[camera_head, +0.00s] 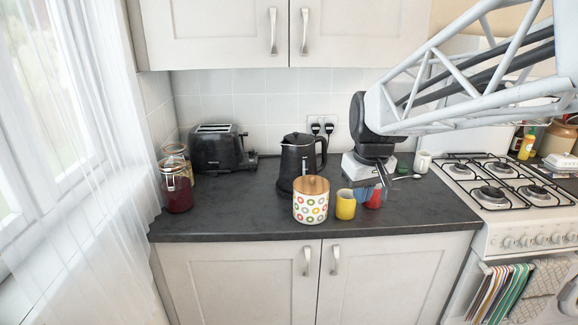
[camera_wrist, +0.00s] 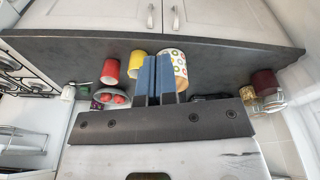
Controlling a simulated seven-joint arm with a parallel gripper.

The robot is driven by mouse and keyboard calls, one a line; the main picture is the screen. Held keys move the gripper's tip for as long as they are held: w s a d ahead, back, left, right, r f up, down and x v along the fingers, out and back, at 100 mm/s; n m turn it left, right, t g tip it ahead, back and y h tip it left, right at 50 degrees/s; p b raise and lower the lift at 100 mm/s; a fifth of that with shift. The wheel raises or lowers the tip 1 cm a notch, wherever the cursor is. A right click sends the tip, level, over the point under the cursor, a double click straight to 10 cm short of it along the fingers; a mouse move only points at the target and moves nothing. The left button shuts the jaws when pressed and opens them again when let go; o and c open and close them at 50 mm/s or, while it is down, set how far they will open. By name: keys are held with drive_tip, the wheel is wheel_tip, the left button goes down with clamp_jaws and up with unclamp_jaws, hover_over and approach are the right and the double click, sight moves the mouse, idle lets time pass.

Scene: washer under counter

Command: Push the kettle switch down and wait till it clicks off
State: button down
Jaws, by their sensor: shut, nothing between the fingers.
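The black kettle (camera_head: 297,166) stands upright on the dark counter, near the back wall, with its handle (camera_head: 323,150) on the right. Its switch cannot be made out at this size. My gripper (camera_head: 368,191) is to the right of the kettle, apart from it, above the counter near the cups. In the wrist view the blue fingers of my gripper (camera_wrist: 154,66) are together with nothing held. A dark shape behind the gripper body there may be part of the kettle, but most of it is hidden.
A patterned canister with a wooden lid (camera_head: 311,204) stands in front of the kettle. A yellow cup (camera_head: 345,205) and red cup (camera_head: 373,201) are at the front right. A toaster (camera_head: 218,150) and jars (camera_head: 177,189) stand left. The stove (camera_head: 500,195) is right. The front-left counter is clear.

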drive_tip(key=w+f+n, duration=0.2)
drive_tip(key=w+f, duration=0.2)
drive_tip(key=w, duration=0.9)
drive_tip(key=w+f+n, duration=0.2)
drive_tip(key=w+f, duration=0.3)
drive_tip(key=w, duration=0.9)
drive_tip(key=w+d+f+n+g, duration=0.1)
drive_tip(key=w+f, duration=0.4)
drive_tip(key=w, duration=0.9)
drive_tip(key=shift+f+n+y, duration=0.15)
drive_tip(key=shift+n+y, duration=0.15)
drive_tip(key=shift+n, duration=0.2)
drive_tip(key=shift+d+f, duration=0.1)
drive_tip(key=shift+f, duration=0.1)
drive_tip(key=shift+w+a+f, duration=0.15)
drive_tip(key=shift+f, duration=1.5)
drive_tip(key=shift+w+a+f, duration=0.1)
drive_tip(key=shift+f, duration=1.55)
